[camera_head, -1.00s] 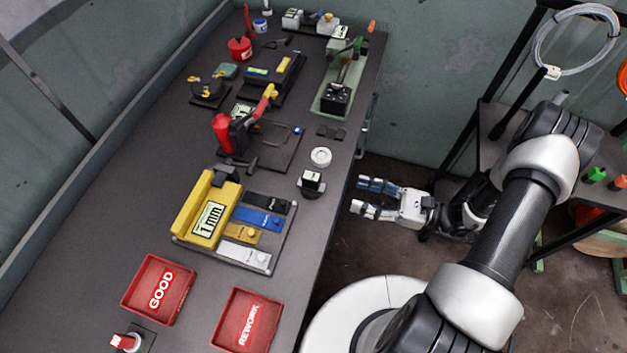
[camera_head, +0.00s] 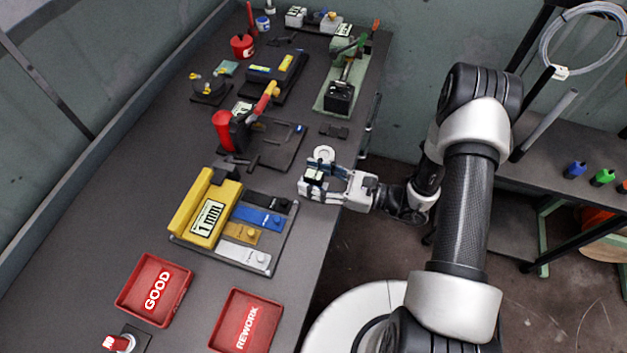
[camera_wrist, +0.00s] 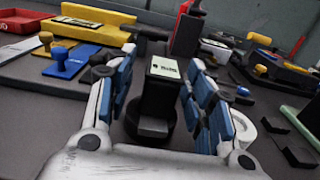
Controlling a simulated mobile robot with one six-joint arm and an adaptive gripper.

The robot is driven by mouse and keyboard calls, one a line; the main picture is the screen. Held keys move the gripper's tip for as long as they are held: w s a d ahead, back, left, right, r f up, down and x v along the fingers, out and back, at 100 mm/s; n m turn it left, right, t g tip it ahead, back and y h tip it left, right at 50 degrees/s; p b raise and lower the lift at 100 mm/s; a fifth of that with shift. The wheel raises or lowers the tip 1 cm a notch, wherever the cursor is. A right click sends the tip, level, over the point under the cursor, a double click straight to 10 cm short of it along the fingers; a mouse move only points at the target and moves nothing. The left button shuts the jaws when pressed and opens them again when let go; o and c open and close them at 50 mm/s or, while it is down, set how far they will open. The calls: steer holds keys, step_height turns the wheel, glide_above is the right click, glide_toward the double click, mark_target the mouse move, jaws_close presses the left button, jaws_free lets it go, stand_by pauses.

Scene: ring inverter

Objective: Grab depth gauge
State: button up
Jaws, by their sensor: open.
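The depth gauge (camera_wrist: 159,98), as I take it, is a small black upright block with a pale display on top. It stands near the table's right edge, between the fingers of my gripper (camera_wrist: 160,70) in the wrist view. The blue-padded fingers are open, one on each side, with a visible gap to the gauge on both sides. In the head view the gauge (camera_head: 314,175) is partly covered by my gripper (camera_head: 312,181), which reaches in from the right.
A white ring (camera_head: 324,153) lies close behind the gauge, beside my right finger in the wrist view. A yellow 1 mm gauge set (camera_head: 207,213) with coloured blocks stands to the left. Red GOOD (camera_head: 155,290) and REWORK (camera_head: 245,320) trays are in front. Small black blocks (camera_head: 334,130) lie farther back.

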steer(key=shift+c, duration=0.3)
jaws_close()
stand_by(0.4)
